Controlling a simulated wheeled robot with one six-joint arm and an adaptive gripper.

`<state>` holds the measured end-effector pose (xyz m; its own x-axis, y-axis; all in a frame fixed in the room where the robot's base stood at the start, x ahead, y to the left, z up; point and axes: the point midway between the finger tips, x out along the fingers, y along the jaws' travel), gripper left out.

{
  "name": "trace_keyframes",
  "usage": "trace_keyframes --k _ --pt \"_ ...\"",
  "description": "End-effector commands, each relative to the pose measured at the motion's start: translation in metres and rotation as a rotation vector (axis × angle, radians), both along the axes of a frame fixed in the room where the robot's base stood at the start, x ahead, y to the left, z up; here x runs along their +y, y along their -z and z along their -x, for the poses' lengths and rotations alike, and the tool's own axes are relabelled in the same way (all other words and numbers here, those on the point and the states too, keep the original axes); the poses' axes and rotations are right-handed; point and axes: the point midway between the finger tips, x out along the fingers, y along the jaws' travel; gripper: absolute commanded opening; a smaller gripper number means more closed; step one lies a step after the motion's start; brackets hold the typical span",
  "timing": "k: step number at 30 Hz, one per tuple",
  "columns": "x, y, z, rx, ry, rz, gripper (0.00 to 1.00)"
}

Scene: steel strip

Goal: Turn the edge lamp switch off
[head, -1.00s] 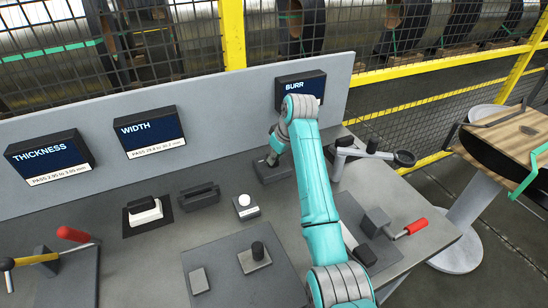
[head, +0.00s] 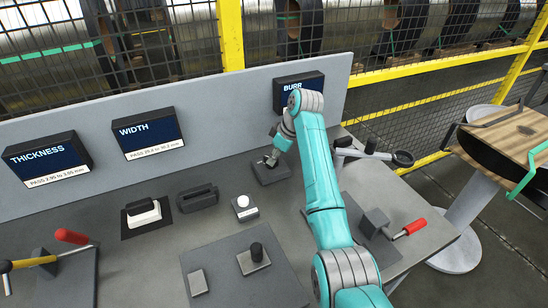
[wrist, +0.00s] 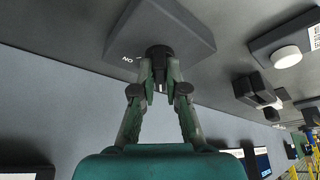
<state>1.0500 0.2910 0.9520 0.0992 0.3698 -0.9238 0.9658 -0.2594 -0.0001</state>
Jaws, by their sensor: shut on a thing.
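The edge lamp switch is a low dark grey box (head: 267,178) on the bench, below the BURR display. In the wrist view, the box (wrist: 195,25) carries a black knob (wrist: 158,51) and white lettering beside it that reads ON upside down. My gripper (head: 271,160) comes down onto the switch from above. In the wrist view, my gripper (wrist: 159,76) has its two fingers closed together on the black knob. The fingers hide part of the knob, and I cannot tell its setting for certain.
A white push button (head: 243,202) stands left of the switch, with a black slotted block (head: 198,198) beyond it. A stand with a ring-ended arm (head: 403,158) is close on the right. A red-handled clamp (head: 416,227) lies nearer. The upright panel (head: 225,110) stands behind.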

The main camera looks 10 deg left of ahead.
Motion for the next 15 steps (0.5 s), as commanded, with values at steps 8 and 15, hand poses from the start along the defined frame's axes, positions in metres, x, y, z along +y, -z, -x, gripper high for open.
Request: trace_keyframes --k 8,15 --pt "-0.0005 0.0001 -0.0002 -0.001 0.0 0.001 0.35" --pt "-0.0002 0.0001 0.0 -0.001 0.001 0.0 0.38"
